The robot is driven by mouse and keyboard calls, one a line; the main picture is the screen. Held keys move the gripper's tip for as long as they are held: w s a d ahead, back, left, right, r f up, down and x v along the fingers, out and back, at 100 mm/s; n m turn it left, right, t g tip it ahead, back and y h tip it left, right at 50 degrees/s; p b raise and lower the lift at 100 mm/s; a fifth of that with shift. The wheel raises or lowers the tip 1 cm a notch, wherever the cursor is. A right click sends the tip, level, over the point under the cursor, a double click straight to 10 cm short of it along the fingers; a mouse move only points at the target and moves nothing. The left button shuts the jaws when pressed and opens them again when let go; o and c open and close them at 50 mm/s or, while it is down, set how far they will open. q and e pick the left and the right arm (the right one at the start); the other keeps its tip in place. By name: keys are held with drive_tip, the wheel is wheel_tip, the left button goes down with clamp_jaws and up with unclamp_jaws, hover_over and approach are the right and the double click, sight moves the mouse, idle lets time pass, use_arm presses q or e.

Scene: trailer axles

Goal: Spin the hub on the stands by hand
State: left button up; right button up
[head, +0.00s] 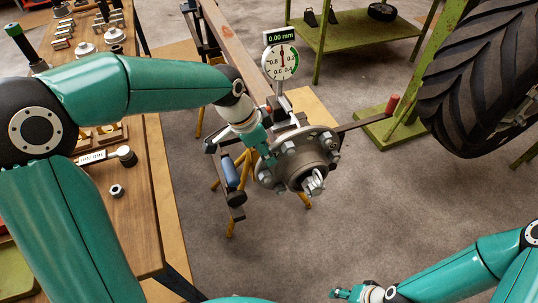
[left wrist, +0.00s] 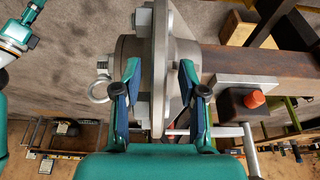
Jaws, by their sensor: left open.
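The hub (head: 308,162) is a grey metal flange with several studs and nuts around its rim, on the end of a brown axle beam (head: 235,45). The beam rests on stands with yellow legs (head: 231,222). My left gripper (head: 268,152) is at the hub's left rim. In the left wrist view its two blue-padded fingers (left wrist: 160,72) stand apart, one on each side of the hub's flange (left wrist: 160,35). Contact is unclear. An eye-shaped ring (left wrist: 99,91) shows at the hub's outer end. My right gripper (head: 352,294) is low in the head view, away from the hub; its jaws are too small to judge.
A dial gauge (head: 281,62) reading 0.00 mm stands behind the hub. A large tyre (head: 480,85) hangs on a green stand at right. A wooden bench (head: 135,215) with parts runs along the left. A green table (head: 355,30) is at the back. Floor in front is clear.

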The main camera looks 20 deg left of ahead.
use_arm(q)
drive_tip(key=v, duration=0.8)
